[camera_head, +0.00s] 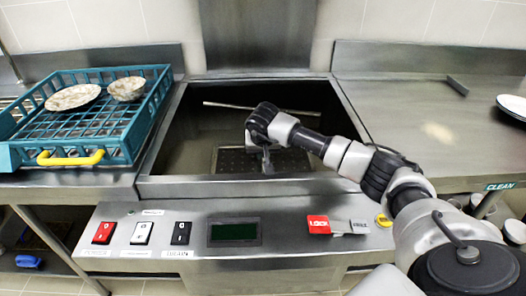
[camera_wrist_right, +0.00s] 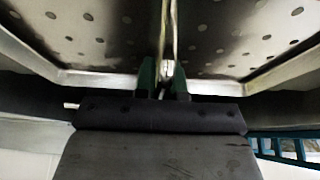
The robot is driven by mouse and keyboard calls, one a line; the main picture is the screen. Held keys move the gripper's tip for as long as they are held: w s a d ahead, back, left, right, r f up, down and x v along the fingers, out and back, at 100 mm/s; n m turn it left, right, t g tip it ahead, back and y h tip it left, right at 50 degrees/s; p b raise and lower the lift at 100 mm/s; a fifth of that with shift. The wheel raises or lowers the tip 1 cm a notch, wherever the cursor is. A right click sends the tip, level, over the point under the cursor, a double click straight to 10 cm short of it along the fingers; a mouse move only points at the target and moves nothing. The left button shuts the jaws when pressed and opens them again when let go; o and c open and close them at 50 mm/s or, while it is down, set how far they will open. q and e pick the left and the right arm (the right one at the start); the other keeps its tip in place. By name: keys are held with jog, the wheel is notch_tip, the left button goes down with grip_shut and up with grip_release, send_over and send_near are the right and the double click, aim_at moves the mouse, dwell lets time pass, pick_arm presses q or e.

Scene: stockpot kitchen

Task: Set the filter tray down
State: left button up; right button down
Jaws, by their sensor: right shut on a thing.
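The filter tray (camera_head: 292,161) is a dark perforated metal plate inside the sunken basin of the machine. In the right wrist view the tray (camera_wrist_right: 95,30) fills the upper part, with scattered holes and a pale raised rim. My right gripper (camera_head: 267,165) reaches down into the basin over the tray's middle. In the right wrist view its green fingers (camera_wrist_right: 164,78) are shut on the tray's thin upright metal handle (camera_wrist_right: 168,45). Whether the tray touches the basin floor cannot be told. My left gripper is out of view.
A blue dish rack (camera_head: 120,153) with a yellow handle holds a plate (camera_head: 73,97) and a bowl (camera_head: 127,88) on the left. A thin rod (camera_head: 235,106) crosses the back of the basin (camera_head: 175,150). The right counter (camera_head: 420,120) is mostly clear, with a plate (camera_head: 513,104) at its edge.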

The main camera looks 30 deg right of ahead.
jog(key=shift+s+f+b, duration=0.15)
jog(key=shift+f+b, duration=0.3)
jog(key=shift+f, duration=0.1)
jog(key=c, duration=1.2)
grip_release()
jog(key=shift+s+a+f, duration=0.1)
jog(key=shift+a+f, duration=0.05)
jog(key=shift+f, duration=0.05)
jog(key=shift+r, duration=0.1)
jog(key=shift+r+p, duration=0.3)
jog(key=shift+r, duration=0.05)
jog(key=v, duration=1.2)
jog(key=shift+r, duration=0.4)
